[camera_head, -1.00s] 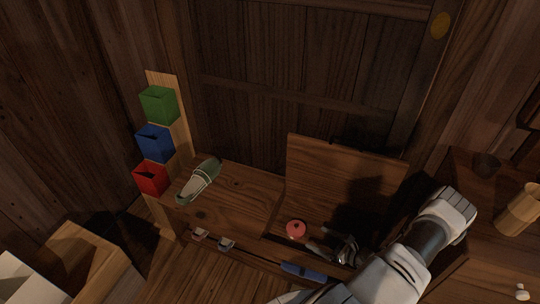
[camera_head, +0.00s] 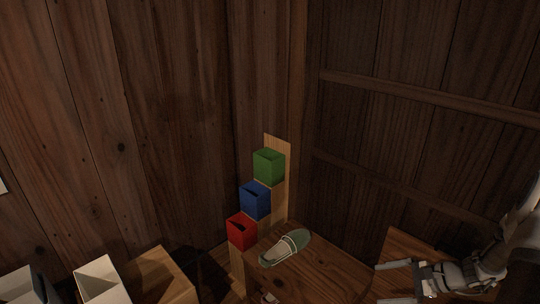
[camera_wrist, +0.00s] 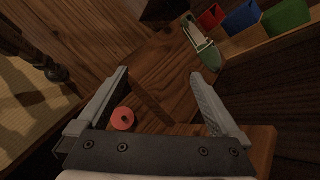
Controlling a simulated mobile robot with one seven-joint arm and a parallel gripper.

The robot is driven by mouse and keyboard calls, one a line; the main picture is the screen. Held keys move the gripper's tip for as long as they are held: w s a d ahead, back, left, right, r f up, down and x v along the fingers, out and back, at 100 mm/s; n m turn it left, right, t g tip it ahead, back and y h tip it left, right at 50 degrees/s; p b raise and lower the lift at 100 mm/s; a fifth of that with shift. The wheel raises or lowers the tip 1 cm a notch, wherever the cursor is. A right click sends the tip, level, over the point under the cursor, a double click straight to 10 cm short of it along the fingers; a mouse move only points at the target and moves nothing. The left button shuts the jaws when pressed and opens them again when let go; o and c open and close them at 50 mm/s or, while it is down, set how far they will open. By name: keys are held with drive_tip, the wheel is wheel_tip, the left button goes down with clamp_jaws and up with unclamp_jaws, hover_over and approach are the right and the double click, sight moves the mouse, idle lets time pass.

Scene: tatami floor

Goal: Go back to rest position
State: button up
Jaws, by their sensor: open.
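My gripper (camera_head: 380,284) is at the lower right of the head view, with its two fingers spread and nothing between them. In the wrist view the open gripper (camera_wrist: 159,74) points over a wooden surface. A round pink-red object (camera_wrist: 123,118) with a dark centre lies below, beside the left finger and apart from it as far as I can tell. It is not visible in the head view.
A green and white shoe (camera_head: 285,248) lies on a wooden top (camera_head: 318,272). Red (camera_head: 241,231), blue (camera_head: 255,200) and green (camera_head: 269,166) boxes step up a post beside it. A white open box (camera_head: 101,281) stands lower left. Wooden walls close the back.

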drive_tip(key=s+a+r+n+g+h, duration=0.25)
drive_tip(key=a+r+n, duration=0.45)
drive_tip(key=r, duration=0.4)
drive_tip(key=s+a+r+n+g+h, duration=0.1)
drive_tip(key=s+a+r+n+h, duration=0.2)
drive_tip(key=a+r, duration=0.7)
drive_tip(key=s+a+r+n+t+h+b, duration=0.1)
drive_tip(key=s+a+r+n+t+h, duration=0.2)
drive_tip(key=s+r+n, duration=0.7)
wheel_tip(320, 180, up, 23)
drive_tip(key=s+d+m+p, duration=0.1)
drive_tip(key=s+m+p, duration=0.1)
drive_tip(key=p, duration=2.3)
drive_tip(key=shift+s+r+t, duration=0.15)
drive_tip(key=shift+r+t, duration=0.05)
drive_tip(key=shift+t, duration=0.15)
